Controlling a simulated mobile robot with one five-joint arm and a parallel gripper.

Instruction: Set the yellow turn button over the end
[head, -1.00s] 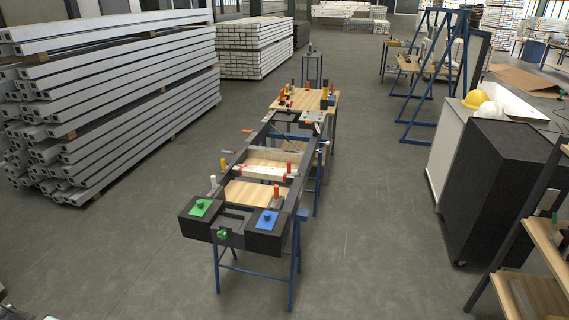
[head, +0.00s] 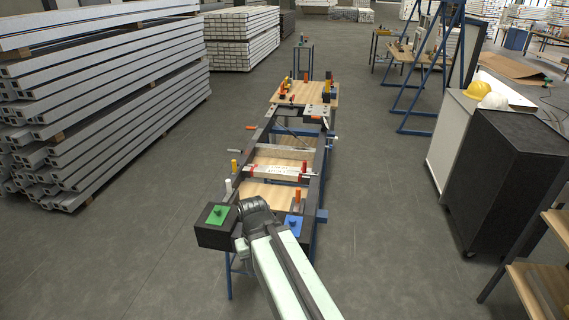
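The dark frame (head: 321,180) stands on blue trestles in the head view. Its near end has black blocks, with a green plate and knob (head: 217,213) on the left and a blue plate and knob (head: 294,224) on the right. I cannot pick out a yellow turn button for certain. I cannot make out gripper fingers or anything held.
Orange and white upright pieces stand along the rails. A wooden board (head: 292,94) with small items lies at the far end. Stacked grey beams (head: 100,100) are on the left. A black cabinet (head: 508,190) stands on the right. Floor is clear on both sides of the frame.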

